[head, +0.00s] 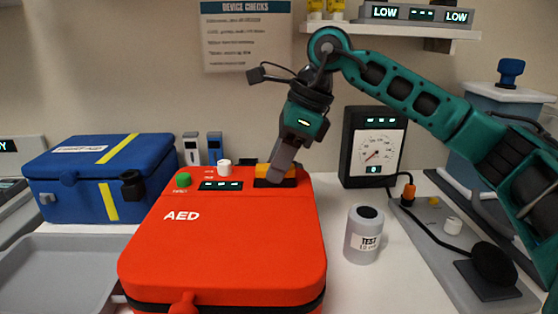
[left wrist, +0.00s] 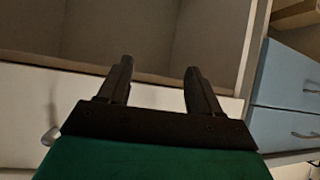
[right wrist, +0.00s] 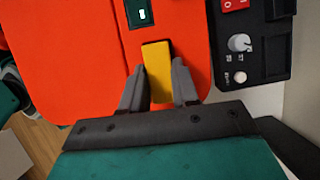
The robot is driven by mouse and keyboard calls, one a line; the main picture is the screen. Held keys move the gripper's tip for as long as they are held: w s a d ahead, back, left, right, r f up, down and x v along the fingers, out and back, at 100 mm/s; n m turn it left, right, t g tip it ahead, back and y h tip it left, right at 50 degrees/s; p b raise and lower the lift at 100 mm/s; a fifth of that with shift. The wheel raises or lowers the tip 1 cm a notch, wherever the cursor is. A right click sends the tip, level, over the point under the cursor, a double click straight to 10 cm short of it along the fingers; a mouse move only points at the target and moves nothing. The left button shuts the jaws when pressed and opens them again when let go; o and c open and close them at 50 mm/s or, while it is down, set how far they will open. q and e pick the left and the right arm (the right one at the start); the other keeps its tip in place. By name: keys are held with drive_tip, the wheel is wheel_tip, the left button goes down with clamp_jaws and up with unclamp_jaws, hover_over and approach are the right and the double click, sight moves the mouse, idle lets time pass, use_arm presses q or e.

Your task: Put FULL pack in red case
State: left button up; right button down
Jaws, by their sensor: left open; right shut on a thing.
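The red AED case (head: 225,245) lies closed on the white counter, front and centre in the head view. My right gripper (head: 275,177) reaches down to its back right corner, shut on a yellow pack (head: 291,174). In the right wrist view the yellow pack (right wrist: 157,65) shows between the fingers of the right gripper (right wrist: 158,88), over the red case (right wrist: 80,60). A dark patch lies under the pack; I cannot tell how deep it sits. No FULL label is readable. My left gripper (left wrist: 158,75) is open and empty, facing pale cabinet compartments.
A blue first aid bag (head: 75,175) stands left of the case, with a grey tray (head: 60,265) in front. A white TEST jar (head: 365,238) and a dial meter (head: 374,150) stand right. A wall shelf (head: 400,30) holds yellow items and LOW displays.

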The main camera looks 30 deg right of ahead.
drive_tip(key=c, duration=0.8)
unclamp_jaws()
drive_tip(key=p+v, duration=0.2)
drive_tip(key=v, duration=1.1)
drive_tip(key=shift+p, duration=0.3)
drive_tip(key=shift+s, duration=0.1)
